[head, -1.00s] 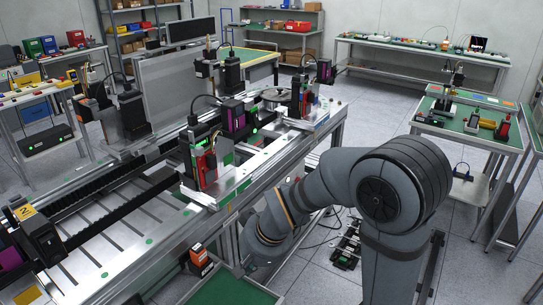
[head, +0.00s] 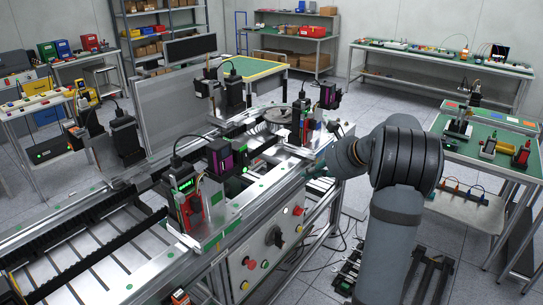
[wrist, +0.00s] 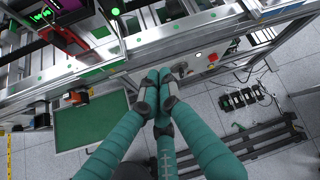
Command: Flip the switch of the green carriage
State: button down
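A carriage with a green display (head: 185,184), a red part (head: 194,208) and a green strip along its base (head: 213,241) stands on the rail frame, left of my gripper. I cannot make out its switch for certain. In the wrist view a red part (wrist: 93,10) shows at the top, probably of this carriage. My gripper (wrist: 158,76) has teal fingers that meet at the tips, with nothing visible between them. It hangs beside the front of the frame. In the head view only a small teal piece of it (head: 317,171) shows past my arm.
A front panel (head: 262,252) carries a black knob (head: 278,237), a red button (head: 297,210) and coloured buttons. Other carriages stand farther along the rail, one with a purple box (head: 221,158). A bench (head: 492,150) stands right.

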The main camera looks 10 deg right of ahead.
notch_tip(320, 180, up, 3)
jog(key=w+a+m+y, duration=0.1)
jog(key=w+a+m, duration=0.1)
jog(key=m+y+p, duration=0.2)
jog(key=p, duration=0.3)
send_near(246, 159)
jog(key=shift+w+a+f, duration=1.4)
jog(key=shift+w+f, duration=0.4)
jog(key=shift+f, duration=1.2)
jog(key=shift+t, duration=0.4)
jog(key=shift+f+b, duration=0.1)
jog(key=shift+b, duration=0.3)
